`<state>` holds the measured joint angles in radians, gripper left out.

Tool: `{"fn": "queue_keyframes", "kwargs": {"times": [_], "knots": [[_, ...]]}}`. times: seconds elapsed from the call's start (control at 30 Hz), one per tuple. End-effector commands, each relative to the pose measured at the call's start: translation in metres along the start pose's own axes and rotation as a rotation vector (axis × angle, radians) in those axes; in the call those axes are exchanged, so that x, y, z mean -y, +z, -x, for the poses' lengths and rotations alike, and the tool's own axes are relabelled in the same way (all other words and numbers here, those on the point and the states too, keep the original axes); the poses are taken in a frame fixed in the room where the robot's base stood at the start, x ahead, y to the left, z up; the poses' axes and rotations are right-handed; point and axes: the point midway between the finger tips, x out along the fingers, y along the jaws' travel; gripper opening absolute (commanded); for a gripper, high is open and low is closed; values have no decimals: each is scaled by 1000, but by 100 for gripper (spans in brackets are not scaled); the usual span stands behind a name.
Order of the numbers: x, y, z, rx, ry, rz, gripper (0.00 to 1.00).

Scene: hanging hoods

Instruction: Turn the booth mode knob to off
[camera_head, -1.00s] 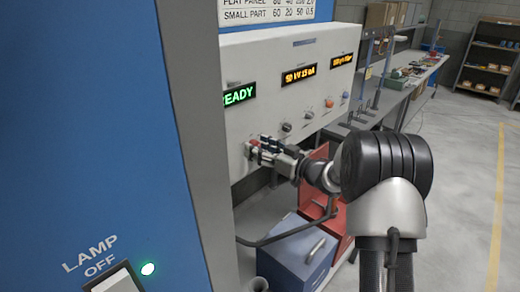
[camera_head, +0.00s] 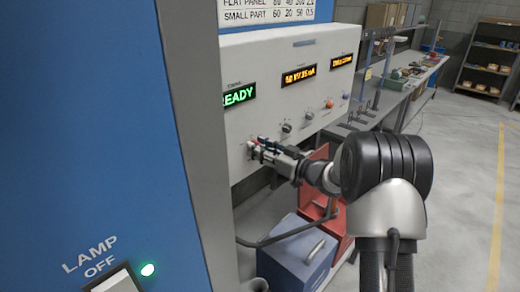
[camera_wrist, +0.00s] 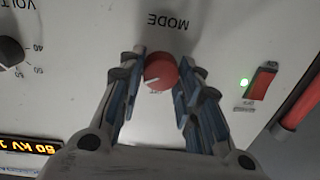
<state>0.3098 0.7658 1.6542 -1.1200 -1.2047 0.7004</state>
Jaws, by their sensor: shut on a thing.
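The booth mode knob (camera_wrist: 160,66) is round and red with a white pointer line, under the upside-down word MODE in the wrist view. Its pointer is toward the lower left of that view. My gripper (camera_wrist: 161,72) has its blue-grey fingers on either side of the knob and is shut on it. In the head view my gripper (camera_head: 257,149) is at the lower left of the pale control panel (camera_head: 280,95), where its fingers largely hide the knob. The position labels around the knob are not readable.
A dark VOLT knob (camera_wrist: 10,52) and a red rocker switch (camera_wrist: 262,82) with a green light flank the mode knob. A green READY display (camera_head: 238,95) is above my gripper. A blue booth wall (camera_head: 90,130) stands left. Blue (camera_head: 298,255) and red (camera_head: 318,190) boxes sit below.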

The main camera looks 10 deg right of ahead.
Motion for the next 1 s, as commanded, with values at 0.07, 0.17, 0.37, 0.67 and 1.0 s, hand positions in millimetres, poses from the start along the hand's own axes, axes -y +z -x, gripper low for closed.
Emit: {"fn": "queue_keyframes", "kwargs": {"times": [0.07, 0.17, 0.37, 0.67, 1.0], "knots": [[0, 0, 0, 1, 0, 8, 8], [0, 1, 0, 2, 0, 32, 8], [0, 2, 0, 8, 0, 131, 8], [1, 2, 0, 23, 1, 394, 8], [2, 2, 0, 41, 2, 709, 8]]}}
